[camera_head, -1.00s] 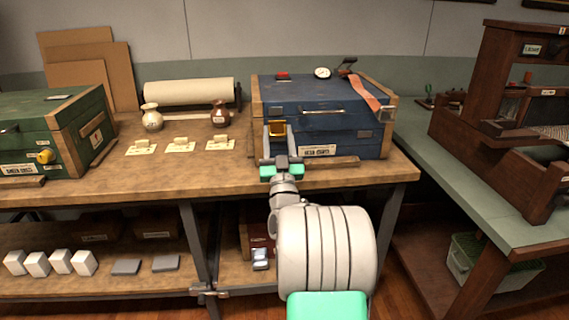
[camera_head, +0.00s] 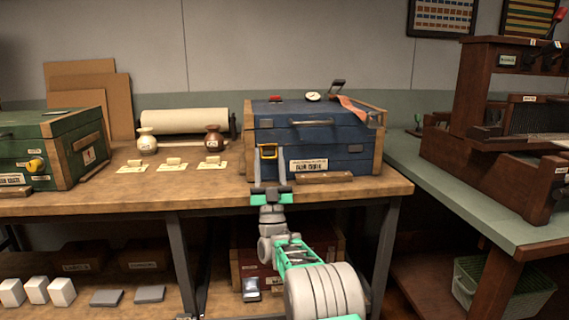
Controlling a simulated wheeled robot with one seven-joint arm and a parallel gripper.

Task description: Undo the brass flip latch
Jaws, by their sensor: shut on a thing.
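The brass flip latch (camera_head: 268,148) is on the front of the blue chest (camera_head: 335,135), left of the chest's label plate. It shows as a small yellow piece. My gripper (camera_head: 269,166) points away from me at the chest front, with its fingers on either side of the latch's lower part. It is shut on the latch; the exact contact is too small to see. The chest lid looks closed.
The chest stands on a wooden bench (camera_head: 150,202). Two small vases (camera_head: 214,139) and several tags lie left of it. A green chest (camera_head: 50,150) with a yellow latch is at far left. A dark wooden machine (camera_head: 500,130) stands right on a green table.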

